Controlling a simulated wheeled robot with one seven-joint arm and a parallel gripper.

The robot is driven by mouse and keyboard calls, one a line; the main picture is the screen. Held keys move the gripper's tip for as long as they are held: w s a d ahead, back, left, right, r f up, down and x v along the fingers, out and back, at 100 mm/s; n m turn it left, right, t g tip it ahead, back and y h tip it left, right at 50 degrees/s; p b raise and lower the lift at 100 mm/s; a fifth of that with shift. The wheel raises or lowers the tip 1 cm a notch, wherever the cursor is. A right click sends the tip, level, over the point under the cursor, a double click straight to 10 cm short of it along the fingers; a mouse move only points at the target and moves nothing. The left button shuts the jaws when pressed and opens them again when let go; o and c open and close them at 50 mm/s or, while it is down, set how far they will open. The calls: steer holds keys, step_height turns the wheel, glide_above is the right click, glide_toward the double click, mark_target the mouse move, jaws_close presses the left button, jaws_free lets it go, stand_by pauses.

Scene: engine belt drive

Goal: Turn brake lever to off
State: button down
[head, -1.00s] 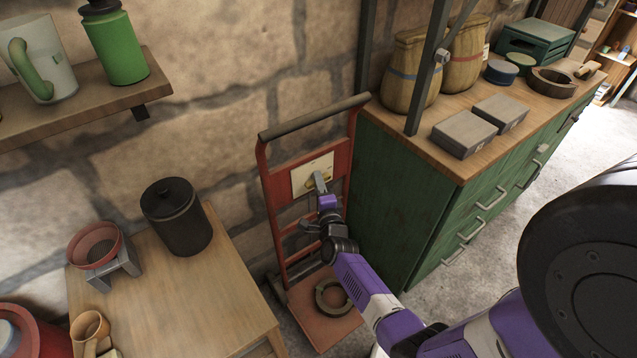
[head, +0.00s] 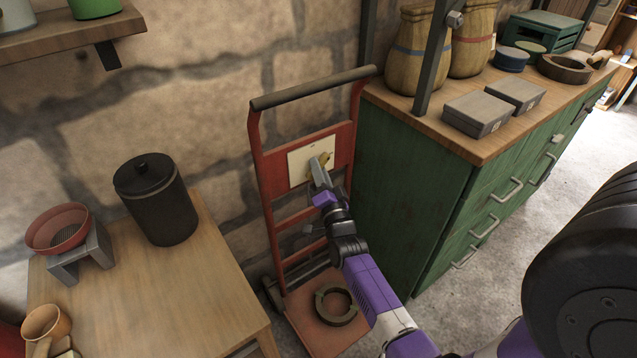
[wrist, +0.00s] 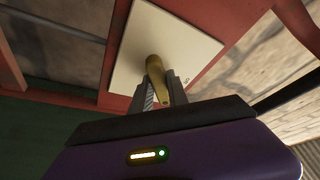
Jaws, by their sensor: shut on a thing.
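The brake lever (wrist: 154,68) is a short brass-coloured handle on a cream plate (wrist: 140,45). The plate is fixed to a red hand truck, and it also shows in the head view (head: 298,163). My gripper (wrist: 160,88) is at the lever, its two grey fingers shut on the lever from either side. In the head view my gripper (head: 320,168) reaches up to the plate and covers part of the lever. A small mark shows near the plate's right edge in the wrist view; I cannot read it for sure.
A wooden table (head: 190,290) with a black canister (head: 158,198) is at left. A green cabinet (head: 405,190) stands close on the right.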

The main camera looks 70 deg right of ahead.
steer(key=n+b, duration=0.1)
steer(key=n+t+b, duration=0.1)
steer(key=n+b, duration=0.1)
steer(key=shift+f+n+t, duration=0.3)
steer(key=shift+f, duration=0.05)
steer(key=shift+r+n+t+y+b, duration=0.15)
steer(key=shift+n+t+y+b, duration=0.35)
steer(key=shift+n, duration=0.7)
steer(key=n+t, duration=0.1)
steer(key=n, duration=0.1)
steer(key=n+t+y, duration=0.1)
steer(key=n, duration=0.1)
steer(key=shift+d+r+n+p, duration=0.15)
steer(key=shift+n+p, duration=0.15)
steer(key=shift+n, duration=0.1)
steer(key=shift+s+n+t+y, duration=0.1)
steer(key=shift+n+t+y, duration=0.3)
steer(key=shift+n+y, duration=0.85)
steer(key=shift+n+h, duration=0.25)
steer(key=shift+n, duration=0.3)
steer(key=c, duration=1.3)
jaws_free()
